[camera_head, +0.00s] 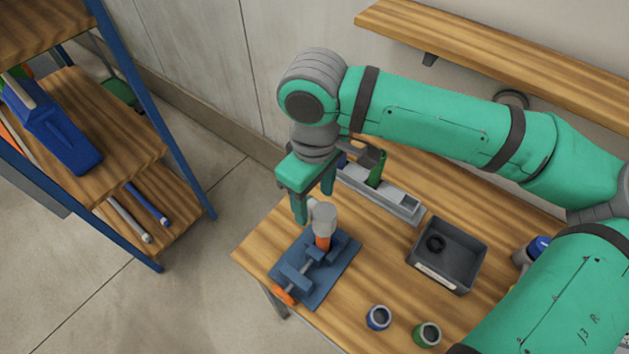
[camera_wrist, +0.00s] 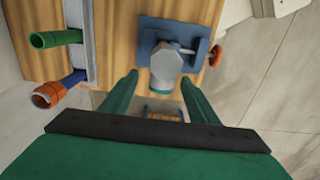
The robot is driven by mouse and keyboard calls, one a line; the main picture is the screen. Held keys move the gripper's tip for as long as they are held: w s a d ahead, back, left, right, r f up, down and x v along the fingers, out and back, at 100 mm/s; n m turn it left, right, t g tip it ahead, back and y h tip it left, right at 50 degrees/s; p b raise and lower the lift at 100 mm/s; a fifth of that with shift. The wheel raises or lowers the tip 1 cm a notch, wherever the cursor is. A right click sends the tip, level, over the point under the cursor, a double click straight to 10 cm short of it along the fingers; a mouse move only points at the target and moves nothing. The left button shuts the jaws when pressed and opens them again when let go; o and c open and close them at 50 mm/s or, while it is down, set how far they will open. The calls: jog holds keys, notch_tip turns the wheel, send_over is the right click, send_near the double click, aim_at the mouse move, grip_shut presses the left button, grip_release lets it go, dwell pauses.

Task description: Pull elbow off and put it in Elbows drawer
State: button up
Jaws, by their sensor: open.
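A grey elbow (camera_head: 324,217) sits on top of a short orange pipe (camera_head: 322,243) held upright in a blue vise (camera_head: 296,277) on the wooden bench. My gripper (camera_head: 313,205) points down beside the elbow, with its two green fingers apart and nothing held. In the wrist view the elbow (camera_wrist: 166,62) shows just beyond and between the fingertips (camera_wrist: 160,78). I cannot tell whether a finger touches it. No drawer marked Elbows can be made out in either view.
A dark bin (camera_head: 468,233) with a black ring inside stands on the bench. A grey rack (camera_head: 405,207) holds pipes behind my gripper. A blue-rimmed fitting (camera_head: 378,317) and a green-rimmed fitting (camera_head: 427,333) stand near the front. A blue-framed shelf (camera_head: 150,150) is at left.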

aim_at(314, 205)
jog(key=shift+s+d+f, duration=0.1)
jog(key=shift+d+f, duration=0.05)
jog(key=shift+f, duration=0.4)
jog(key=shift+s+d+f, duration=0.1)
jog(key=shift+f, duration=0.45)
jog(key=shift+s+a+f, duration=0.1)
jog(key=shift+a+f, duration=0.25)
jog(key=shift+f, duration=0.25)
jog(key=shift+d, duration=0.1)
jog(key=shift+c, duration=0.3)
grip_shut()
jog(key=shift+r, duration=0.2)
jog(key=shift+r, duration=2.9)
